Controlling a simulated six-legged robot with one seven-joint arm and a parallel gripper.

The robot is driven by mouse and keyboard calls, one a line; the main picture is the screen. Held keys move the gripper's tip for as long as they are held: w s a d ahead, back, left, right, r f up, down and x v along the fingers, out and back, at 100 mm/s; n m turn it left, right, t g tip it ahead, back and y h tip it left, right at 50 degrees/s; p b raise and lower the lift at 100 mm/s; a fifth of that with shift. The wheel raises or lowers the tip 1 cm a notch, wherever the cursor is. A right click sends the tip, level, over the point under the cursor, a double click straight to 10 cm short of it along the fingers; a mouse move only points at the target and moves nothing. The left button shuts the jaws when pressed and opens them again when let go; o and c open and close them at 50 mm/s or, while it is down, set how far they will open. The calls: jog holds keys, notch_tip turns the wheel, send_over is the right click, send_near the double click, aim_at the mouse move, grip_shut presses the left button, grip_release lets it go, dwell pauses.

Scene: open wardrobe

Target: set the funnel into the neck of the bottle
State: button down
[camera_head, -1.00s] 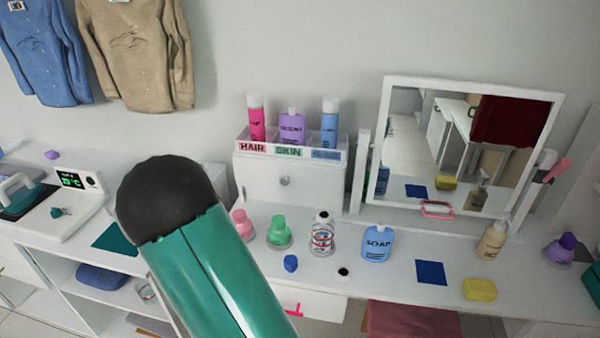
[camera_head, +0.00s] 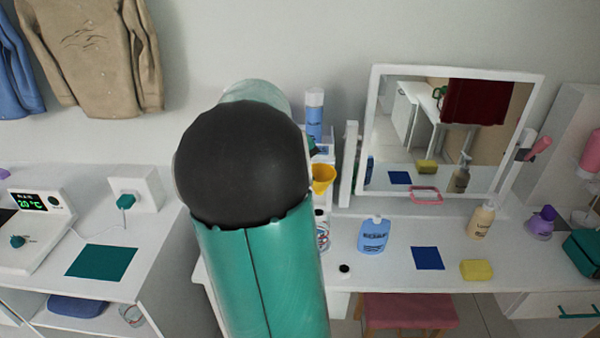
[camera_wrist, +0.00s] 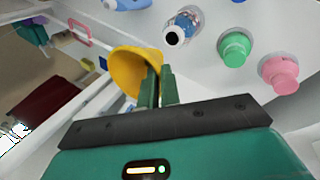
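The yellow funnel (camera_wrist: 128,66) is at the fingertips of my gripper (camera_wrist: 158,84) in the wrist view, with both green fingers closed against it. The fingers hide part of it. In the head view the funnel (camera_head: 323,178) shows beside my arm, wide end up, held above the dresser. The bottle (camera_wrist: 185,27) is white with a coloured label and a dark open neck. It stands apart from the funnel in the wrist view. In the head view only a sliver of the bottle (camera_head: 323,236) shows past my arm.
A green bottle (camera_wrist: 235,48) and a pink bottle (camera_wrist: 280,73) stand beside the open bottle. A small black cap (camera_head: 344,268), a blue soap bottle (camera_head: 373,236) and a mirror (camera_head: 370,130) are to the right. The dresser front holds clear patches.

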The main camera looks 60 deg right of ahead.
jog(key=shift+s, duration=0.2)
jog(key=shift+f, duration=2.95)
jog(key=shift+f, duration=1.45)
jog(key=c, duration=1.5)
grip_release()
jog(key=shift+c, duration=0.2)
jog(key=shift+w, duration=0.1)
jog(key=v, duration=1.3)
jog(key=shift+r, duration=0.35)
jog(key=shift+a, duration=0.1)
